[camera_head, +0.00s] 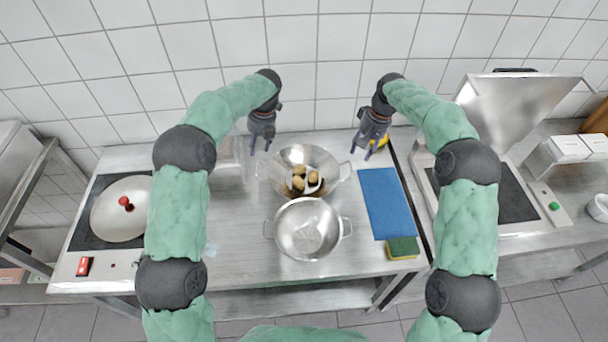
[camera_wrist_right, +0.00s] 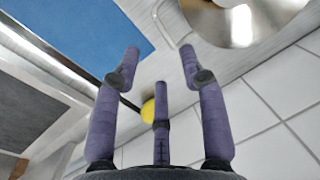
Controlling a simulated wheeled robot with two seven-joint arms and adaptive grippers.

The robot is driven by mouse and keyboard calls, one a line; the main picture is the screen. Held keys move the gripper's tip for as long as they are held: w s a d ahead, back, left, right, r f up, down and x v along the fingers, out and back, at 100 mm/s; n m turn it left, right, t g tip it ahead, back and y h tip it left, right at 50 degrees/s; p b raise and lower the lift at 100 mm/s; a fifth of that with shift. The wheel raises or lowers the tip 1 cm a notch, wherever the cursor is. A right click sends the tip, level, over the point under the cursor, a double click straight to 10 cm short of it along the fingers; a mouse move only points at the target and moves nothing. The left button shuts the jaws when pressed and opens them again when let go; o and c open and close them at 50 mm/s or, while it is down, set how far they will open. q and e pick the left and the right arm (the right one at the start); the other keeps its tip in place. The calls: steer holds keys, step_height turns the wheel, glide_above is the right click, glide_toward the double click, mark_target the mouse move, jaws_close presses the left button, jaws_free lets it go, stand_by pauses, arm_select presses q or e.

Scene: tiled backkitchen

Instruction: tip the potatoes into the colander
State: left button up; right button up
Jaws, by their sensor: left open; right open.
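Several brown potatoes (camera_head: 314,177) lie in a shiny metal vessel (camera_head: 333,165) with two side handles, at the back middle of the worktop in the head view. An empty metal vessel (camera_head: 308,228) with two handles, likely the colander, stands just in front of it; I cannot make out holes. My left gripper (camera_head: 259,146) is open and empty, above and behind the left handle of the potato vessel. My right gripper (camera_head: 367,150) is open and empty, near its right handle; in the right wrist view its fingers (camera_wrist_right: 160,70) hold nothing, and the vessel's rim (camera_wrist_right: 235,40) shows beyond them.
A blue mat (camera_head: 386,203) lies to the right, with a green and yellow sponge (camera_head: 403,248) at its front. A yellow item (camera_wrist_right: 148,110) is partly hidden behind my right gripper. The tiled wall is close behind.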

arm_select(q)
steer(key=shift+w+f, duration=0.1)
arm_select(e)
steer(key=shift+w+f, duration=0.15)
arm_select(q)
steer(key=x, duration=1.1)
arm_select(e)
steer(key=f, duration=0.3)
steer(key=a+f, duration=0.1)
steer(key=f, duration=0.3)
steer(key=a+f, duration=0.1)
steer(key=f, duration=0.2)
steer(key=shift+f, duration=0.35)
arm_select(q)
jaws_close()
arm_select(e)
jaws_close()
arm_select(q)
steer(key=shift+w, duration=0.1)
arm_select(e)
steer(key=shift+r, duration=0.1)
